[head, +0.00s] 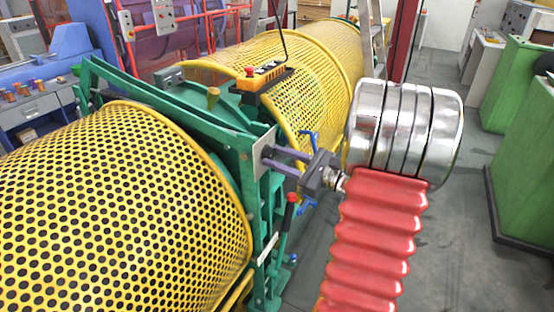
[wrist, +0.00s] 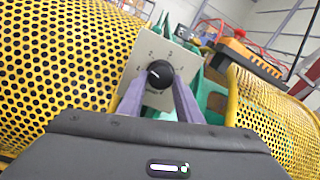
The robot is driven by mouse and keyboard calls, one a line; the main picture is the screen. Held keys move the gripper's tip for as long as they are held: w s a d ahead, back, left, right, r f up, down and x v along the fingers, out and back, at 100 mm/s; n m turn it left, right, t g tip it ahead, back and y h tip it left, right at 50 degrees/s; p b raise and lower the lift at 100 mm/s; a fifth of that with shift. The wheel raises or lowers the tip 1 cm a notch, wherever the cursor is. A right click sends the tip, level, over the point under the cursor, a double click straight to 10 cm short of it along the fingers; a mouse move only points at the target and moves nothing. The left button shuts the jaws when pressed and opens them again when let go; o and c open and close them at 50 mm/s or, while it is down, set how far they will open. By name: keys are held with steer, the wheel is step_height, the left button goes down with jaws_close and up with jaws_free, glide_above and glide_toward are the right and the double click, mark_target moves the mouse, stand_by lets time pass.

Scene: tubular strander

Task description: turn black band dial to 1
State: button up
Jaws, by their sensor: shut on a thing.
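The black band dial (wrist: 160,74) sits on a pale square plate (wrist: 146,97) with small marks around it, too small to read for sure. A light pointer line shows on the dial's face, toward its left side. My gripper (wrist: 159,80) has its two purple fingers on either side of the dial, shut on it. In the head view my gripper (head: 268,158) reaches left to the plate (head: 258,147) on the green frame's upright, and the dial itself is hidden by the fingers.
Yellow perforated drums (head: 110,215) flank the green frame (head: 180,112). An orange control box (head: 262,78) sits above, beyond the plate. A red-knobbed lever (head: 291,199) and blue handles stand just below my gripper. Grey floor (head: 455,240) is open at right.

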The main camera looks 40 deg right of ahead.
steer(key=n, duration=0.5)
steer(key=shift+f+n, duration=0.1)
steer(key=shift+n, duration=0.2)
steer(key=o, duration=1)
steer(key=shift+o, duration=0.2)
steer(key=shift+s+d, duration=0.1)
steer(key=shift+s, duration=0.05)
steer(key=v, duration=1.3)
steer(key=shift+s, duration=0.25)
steer(key=shift+f, duration=0.2)
